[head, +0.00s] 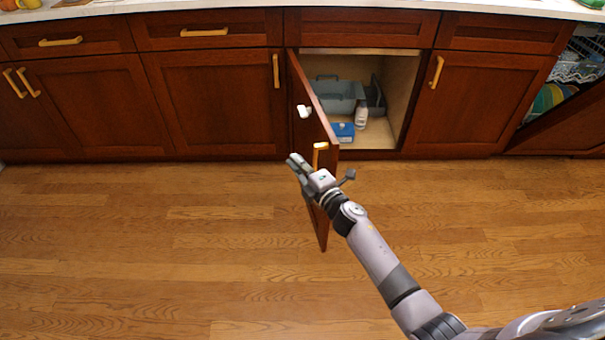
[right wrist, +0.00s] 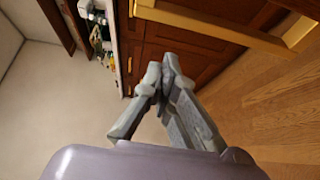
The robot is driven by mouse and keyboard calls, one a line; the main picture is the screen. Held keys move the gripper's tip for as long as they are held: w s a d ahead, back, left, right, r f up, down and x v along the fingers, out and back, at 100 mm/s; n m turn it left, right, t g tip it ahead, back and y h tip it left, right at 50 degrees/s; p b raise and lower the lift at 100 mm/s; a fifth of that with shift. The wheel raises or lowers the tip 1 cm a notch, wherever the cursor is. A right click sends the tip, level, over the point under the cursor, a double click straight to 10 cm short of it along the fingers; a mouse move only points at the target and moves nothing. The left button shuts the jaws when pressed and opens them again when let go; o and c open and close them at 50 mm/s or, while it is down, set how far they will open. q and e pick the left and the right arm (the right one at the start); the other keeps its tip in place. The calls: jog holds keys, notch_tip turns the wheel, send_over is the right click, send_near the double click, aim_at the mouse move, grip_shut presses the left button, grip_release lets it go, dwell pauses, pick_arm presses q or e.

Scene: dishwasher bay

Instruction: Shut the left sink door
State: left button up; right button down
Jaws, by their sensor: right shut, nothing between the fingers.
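The left sink door (head: 313,115) is a dark red-brown panel, hinged at its left side and swung well out from the open sink cabinet. Its yellow handle (head: 320,147) is near the free edge, and a white piece (head: 304,110) shows on the door. My right gripper (head: 294,162) is shut and empty, at the door's outer, left side just below the handle. I cannot tell whether it touches the door. My arm hides part of the door's lower free end. In the right wrist view the shut fingers (right wrist: 162,68) show beside yellow bars. My left gripper is not in view.
The open cabinet holds a grey caddy (head: 340,95), a white bottle (head: 361,114) and a blue box (head: 343,131). The right sink door (head: 465,105) is closed. An open dishwasher (head: 570,105) with dishes stands at far right. The wooden floor (head: 150,240) is clear.

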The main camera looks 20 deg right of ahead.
jog(key=shift+s+d, duration=0.2)
jog(key=shift+d, duration=1.35)
jog(key=shift+d, duration=0.15)
